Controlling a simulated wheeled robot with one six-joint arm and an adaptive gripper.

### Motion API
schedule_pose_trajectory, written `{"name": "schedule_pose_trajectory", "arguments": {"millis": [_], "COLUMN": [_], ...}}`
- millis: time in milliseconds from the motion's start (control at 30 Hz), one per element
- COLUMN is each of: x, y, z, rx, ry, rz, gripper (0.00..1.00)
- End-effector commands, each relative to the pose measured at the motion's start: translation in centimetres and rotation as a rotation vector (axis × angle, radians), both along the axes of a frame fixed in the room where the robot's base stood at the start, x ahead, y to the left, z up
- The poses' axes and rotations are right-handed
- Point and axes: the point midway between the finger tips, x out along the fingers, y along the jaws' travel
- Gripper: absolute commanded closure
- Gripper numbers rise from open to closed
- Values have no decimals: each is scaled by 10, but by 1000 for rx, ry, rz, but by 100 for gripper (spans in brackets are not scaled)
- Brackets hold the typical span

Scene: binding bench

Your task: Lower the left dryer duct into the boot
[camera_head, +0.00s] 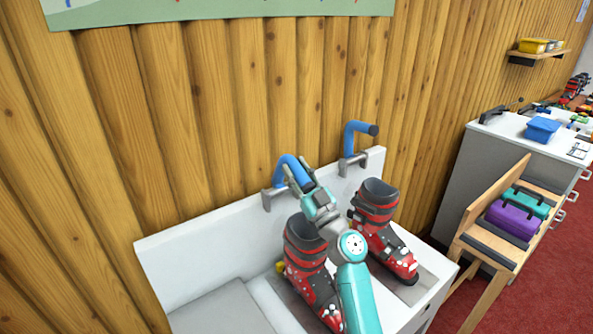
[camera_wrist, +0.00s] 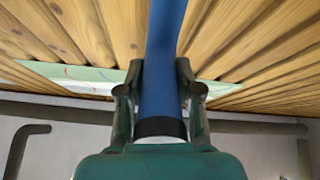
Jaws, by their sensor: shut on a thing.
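The left dryer duct (camera_head: 289,168) is a bent blue tube on a grey bracket at the back panel of the white bench. My gripper (camera_head: 299,184) is shut on this duct. In the wrist view the blue duct (camera_wrist: 165,60) runs between the two fingers of my gripper (camera_wrist: 160,85), with a dark band near its end. The left boot (camera_head: 301,245), red and black, stands below my gripper, partly hidden by my arm. I cannot tell how the duct's end lies relative to the boot's opening.
A second blue duct (camera_head: 354,135) rises at the right, above a second red and black boot (camera_head: 376,205). A wooden stand with purple (camera_head: 511,221) and teal cases is at the right, before a grey cabinet (camera_head: 500,158). The wood wall (camera_head: 230,90) is close behind.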

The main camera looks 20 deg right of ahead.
Motion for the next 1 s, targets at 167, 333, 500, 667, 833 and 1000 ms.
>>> {"name": "schedule_pose_trajectory", "arguments": {"millis": [167, 333, 500, 667, 833, 1000], "x": [0, 0, 0, 0, 0, 0], "y": [0, 0, 0, 0, 0, 0], "z": [-1, 0, 0, 6, 26, 54], "rx": [0, 0, 0, -2, -3, -3], "ry": [1, 1, 1, -1, -3, -4], "rz": [0, 0, 0, 0, -1, -2], "gripper": [60, 40, 40, 40, 40, 40]}}
